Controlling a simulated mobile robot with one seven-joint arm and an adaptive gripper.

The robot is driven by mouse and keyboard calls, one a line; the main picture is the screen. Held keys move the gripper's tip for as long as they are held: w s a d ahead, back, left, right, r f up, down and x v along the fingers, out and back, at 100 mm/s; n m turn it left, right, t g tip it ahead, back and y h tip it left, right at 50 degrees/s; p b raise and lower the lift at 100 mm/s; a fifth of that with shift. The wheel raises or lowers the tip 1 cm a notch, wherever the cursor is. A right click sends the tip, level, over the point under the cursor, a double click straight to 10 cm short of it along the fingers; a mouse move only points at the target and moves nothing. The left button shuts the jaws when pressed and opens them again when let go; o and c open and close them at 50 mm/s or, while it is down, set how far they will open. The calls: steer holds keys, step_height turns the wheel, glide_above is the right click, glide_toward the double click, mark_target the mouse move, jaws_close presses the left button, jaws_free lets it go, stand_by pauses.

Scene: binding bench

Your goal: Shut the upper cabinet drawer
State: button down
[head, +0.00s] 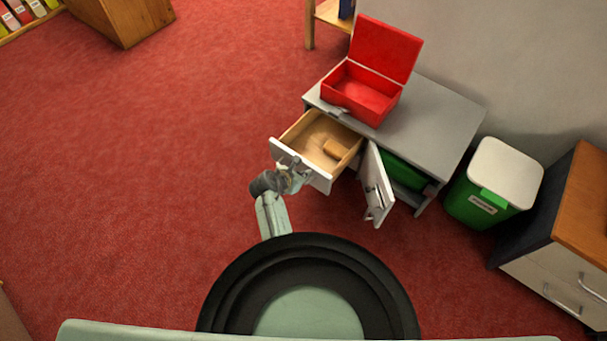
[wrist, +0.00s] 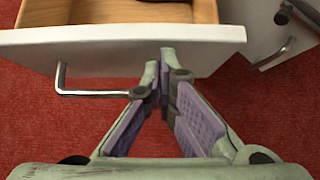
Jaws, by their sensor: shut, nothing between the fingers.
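My gripper (wrist: 160,75) is shut and empty. Its fingertips are at the drawer front, right of the handle, and overlap the front's lower edge in the picture; I cannot tell whether they touch it. In the head view my gripper (head: 297,178) is at the outer side of the drawer front.
A white cabinet door (head: 376,185) stands open right of the drawer, with a green thing (head: 404,173) inside. An open red box (head: 360,92) sits on the cabinet top. A green bin (head: 480,207) and a wooden-topped drawer unit (head: 560,265) stand right. Red floor is clear at left.

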steer(key=shift+w+d, duration=0.1)
stand_by(0.3)
steer(key=w+d+b, duration=0.1)
steer(key=w+d, duration=0.2)
steer(key=w, duration=0.2)
steer(key=w+d, duration=0.4)
steer(key=w, duration=0.1)
steer(key=w+d+b, duration=0.1)
steer(key=w+d, duration=0.3)
steer(key=w, duration=0.1)
steer(key=shift+w+d+b, duration=0.2)
steer(key=shift+w+b, duration=0.1)
steer(key=shift+s+a, duration=0.1)
